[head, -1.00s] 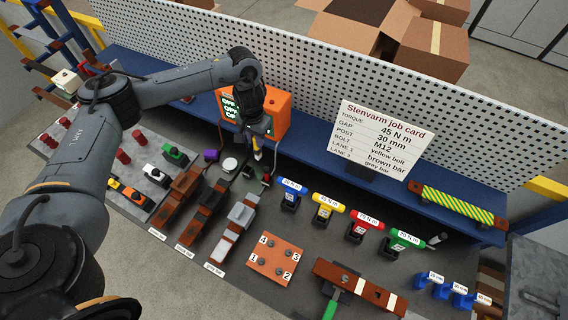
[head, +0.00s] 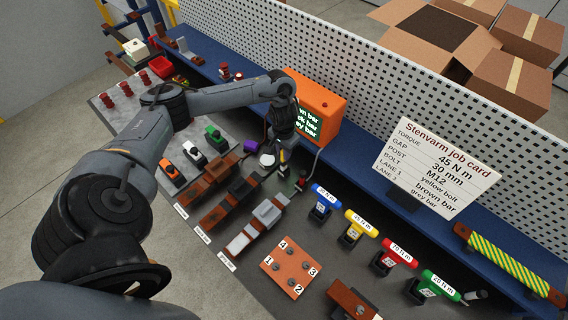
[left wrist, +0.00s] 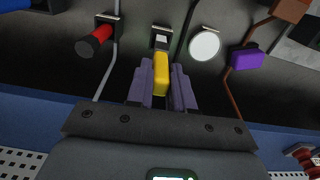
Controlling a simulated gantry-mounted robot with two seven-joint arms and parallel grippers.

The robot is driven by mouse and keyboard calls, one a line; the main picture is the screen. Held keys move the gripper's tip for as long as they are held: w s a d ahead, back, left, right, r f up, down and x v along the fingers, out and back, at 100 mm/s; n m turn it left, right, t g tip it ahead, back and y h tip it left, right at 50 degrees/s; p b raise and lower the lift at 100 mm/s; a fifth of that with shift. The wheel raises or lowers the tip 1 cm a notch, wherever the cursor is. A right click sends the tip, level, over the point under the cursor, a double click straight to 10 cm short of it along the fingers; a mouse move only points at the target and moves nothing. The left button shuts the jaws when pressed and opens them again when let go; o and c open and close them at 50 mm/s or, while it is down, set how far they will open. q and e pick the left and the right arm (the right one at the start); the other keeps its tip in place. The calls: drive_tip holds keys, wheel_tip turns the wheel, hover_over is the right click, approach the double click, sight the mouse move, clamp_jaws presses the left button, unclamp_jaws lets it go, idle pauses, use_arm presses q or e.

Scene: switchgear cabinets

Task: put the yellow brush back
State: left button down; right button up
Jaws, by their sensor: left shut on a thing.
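My left gripper (head: 282,150) is shut on the yellow brush (head: 283,157), over the back part of the bench below the orange box. In the left wrist view the brush (left wrist: 161,74) is a yellow block between the two purple-grey fingers (left wrist: 161,88). Its far end points at a small dark holder with a pale front (left wrist: 161,38). I cannot tell whether the brush touches that holder. The fingers hide part of the brush. My right gripper is not in view.
A white disc (head: 267,160) and a purple block (head: 250,146) are close to the left of the gripper. A red-and-black handle (left wrist: 94,42) is on its other side. The orange box (head: 318,105) stands behind.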

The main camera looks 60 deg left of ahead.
use_arm(q)
drive_tip(key=shift+f, duration=2.45)
drive_tip(key=c, duration=1)
unclamp_jaws()
drive_tip(key=shift+f, duration=0.1)
